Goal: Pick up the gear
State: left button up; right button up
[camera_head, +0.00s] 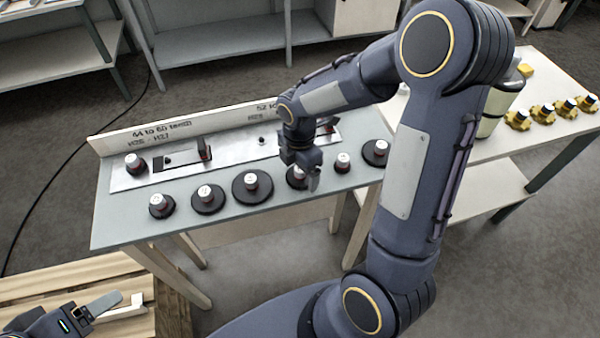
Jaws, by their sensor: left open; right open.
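Several dark round gears with white-topped, reddish hubs stand in a row along the front of the grey table: a small one (161,207), a mid-sized one (208,202), a large one (252,188), one partly hidden (296,178), a small one (343,163) and one at the right end (376,153). Another gear (136,165) sits on the metal plate. My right gripper (307,182) is open, pointing down at the partly hidden gear and covering its right side; I cannot tell whether they touch. My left gripper (126,300) is open at lower left, away from the gears.
The metal plate (230,158) bears upright dark parts and a small peg. A lettered board (120,142) stands along the table's back edge. A side table (550,140) at right holds yellow parts (543,113) and a canister (495,110). A wooden pallet (60,285) lies lower left.

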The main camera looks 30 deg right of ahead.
jog(key=shift+f, duration=0.1)
jog(key=c, duration=1.4)
